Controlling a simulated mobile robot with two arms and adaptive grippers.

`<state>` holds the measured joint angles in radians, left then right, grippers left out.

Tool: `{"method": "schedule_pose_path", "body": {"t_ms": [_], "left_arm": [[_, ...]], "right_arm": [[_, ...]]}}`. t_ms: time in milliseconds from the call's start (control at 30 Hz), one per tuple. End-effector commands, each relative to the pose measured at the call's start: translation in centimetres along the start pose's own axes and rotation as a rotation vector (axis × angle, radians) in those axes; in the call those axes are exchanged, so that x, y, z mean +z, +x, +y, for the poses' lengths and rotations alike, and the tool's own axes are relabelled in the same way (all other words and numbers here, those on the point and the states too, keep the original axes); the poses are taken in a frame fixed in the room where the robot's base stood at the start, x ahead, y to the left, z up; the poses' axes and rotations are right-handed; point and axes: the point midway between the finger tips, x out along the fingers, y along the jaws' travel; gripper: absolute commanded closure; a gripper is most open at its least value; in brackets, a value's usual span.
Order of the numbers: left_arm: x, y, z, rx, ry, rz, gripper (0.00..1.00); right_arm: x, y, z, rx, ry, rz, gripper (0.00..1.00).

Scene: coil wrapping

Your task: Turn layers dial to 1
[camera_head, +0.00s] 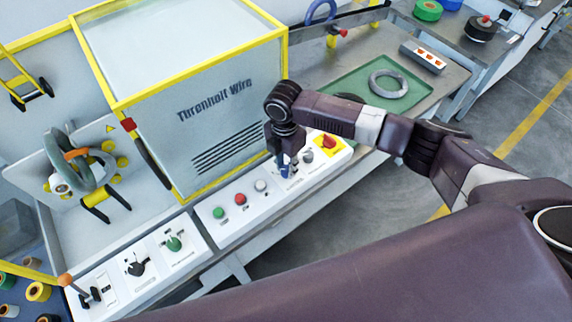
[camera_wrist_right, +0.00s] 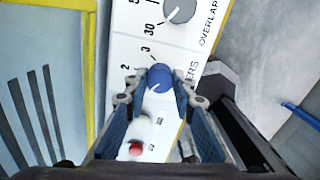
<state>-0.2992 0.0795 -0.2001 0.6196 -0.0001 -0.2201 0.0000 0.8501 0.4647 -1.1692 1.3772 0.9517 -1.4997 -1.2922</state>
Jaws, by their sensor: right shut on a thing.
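The layers dial is a blue round knob (camera_wrist_right: 159,77) with a white pointer mark, on the white control panel. In the right wrist view its label is partly hidden, and the printed figures 2 and 3 show beside it. The pointer mark seems to face the lower left, but the figure there is hidden by a finger. My right gripper (camera_wrist_right: 156,88) is shut on the blue knob, with one fingertip on each side. In the head view my right gripper (camera_head: 284,168) points down onto the panel and hides most of the dial. My left gripper is not in view.
A grey overlap dial (camera_wrist_right: 180,8) sits beside the layers dial. A red emergency button (camera_head: 328,141) on yellow, a white button (camera_head: 260,185), a red button (camera_head: 240,199) and a green button (camera_head: 218,212) are nearby. The wire machine's cabinet (camera_head: 205,110) rises behind the panel.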

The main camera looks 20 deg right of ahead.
Motion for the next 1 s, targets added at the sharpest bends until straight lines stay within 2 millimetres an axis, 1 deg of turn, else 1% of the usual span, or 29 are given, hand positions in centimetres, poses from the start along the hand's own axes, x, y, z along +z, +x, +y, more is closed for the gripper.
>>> {"method": "schedule_pose_path", "body": {"t_ms": [33,300,733,767,900,1000], "left_arm": [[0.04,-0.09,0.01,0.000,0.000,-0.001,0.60],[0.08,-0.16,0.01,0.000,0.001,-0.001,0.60],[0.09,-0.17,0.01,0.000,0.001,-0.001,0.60],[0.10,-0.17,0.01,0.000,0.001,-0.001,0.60],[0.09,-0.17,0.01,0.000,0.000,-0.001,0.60],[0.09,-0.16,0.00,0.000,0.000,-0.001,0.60]], "right_arm": [[0.04,-0.25,0.20,0.005,-0.020,-0.001,1.00],[0.05,-0.24,0.23,0.006,-0.086,-0.003,1.00],[0.06,-0.25,0.24,0.006,-0.096,-0.004,1.00],[0.07,-0.26,0.24,0.006,-0.096,-0.004,0.75],[0.05,-0.21,0.20,0.005,-0.095,-0.004,0.60],[0.03,-0.15,0.14,0.004,-0.095,-0.003,0.59]]}}
